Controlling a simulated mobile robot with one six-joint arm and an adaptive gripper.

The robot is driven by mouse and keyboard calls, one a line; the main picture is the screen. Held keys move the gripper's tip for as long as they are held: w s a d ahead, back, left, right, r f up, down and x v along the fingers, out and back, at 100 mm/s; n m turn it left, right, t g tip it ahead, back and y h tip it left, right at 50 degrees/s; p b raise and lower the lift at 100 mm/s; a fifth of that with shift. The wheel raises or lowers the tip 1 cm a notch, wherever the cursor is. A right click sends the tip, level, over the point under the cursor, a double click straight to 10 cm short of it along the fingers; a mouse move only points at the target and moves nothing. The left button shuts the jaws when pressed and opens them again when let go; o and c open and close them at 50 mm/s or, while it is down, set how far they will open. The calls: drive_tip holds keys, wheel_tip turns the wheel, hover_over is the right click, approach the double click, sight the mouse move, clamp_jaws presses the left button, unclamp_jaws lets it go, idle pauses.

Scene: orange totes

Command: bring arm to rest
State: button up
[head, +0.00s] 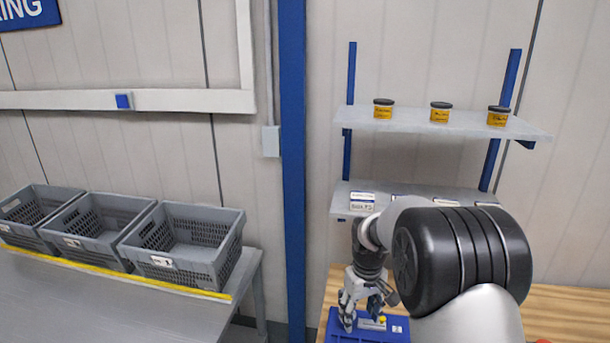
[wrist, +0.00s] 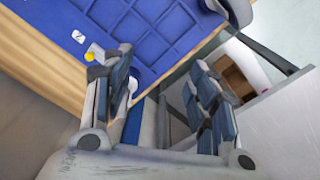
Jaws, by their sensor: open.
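My gripper (head: 362,305) hangs at the end of my arm, pointing down over the wooden bench at the right of the head view. In the wrist view, my gripper (wrist: 162,92) has its two blue-padded fingers spread apart, with nothing held between them. Below it lies a blue tray (head: 345,336), which the wrist view shows as a blue compartmented tray (wrist: 150,25). A small yellow item (head: 382,319) is on the tray, beside the fingers. My arm hides part of the bench and the lower shelf.
Three yellow jars with dark lids, one in the middle (head: 440,112), stand on the upper shelf (head: 400,124). A lower shelf (head: 345,198) carries a label card. Three grey crates (head: 185,245) stand empty on the grey table (head: 90,310) at left. A blue post (head: 292,160) rises between.

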drive_tip(key=s+r+m+t+b, duration=0.2)
drive_tip(key=s+r+b, duration=0.3)
drive_tip(key=s+r, duration=0.75)
drive_tip(key=s+f+m+t+b, duration=0.1)
drive_tip(key=s+f+b, duration=0.1)
drive_tip(key=s, duration=0.7)
drive_tip(key=s+f+m+t+b, duration=0.1)
drive_tip(key=s+f+b, duration=0.1)
drive_tip(key=s, duration=0.8)
drive_tip(key=shift+s+d+f+b, duration=0.25)
drive_tip(key=shift+f+b, duration=0.1)
drive_tip(key=shift+b, duration=0.25)
drive_tip(key=shift+d, duration=0.1)
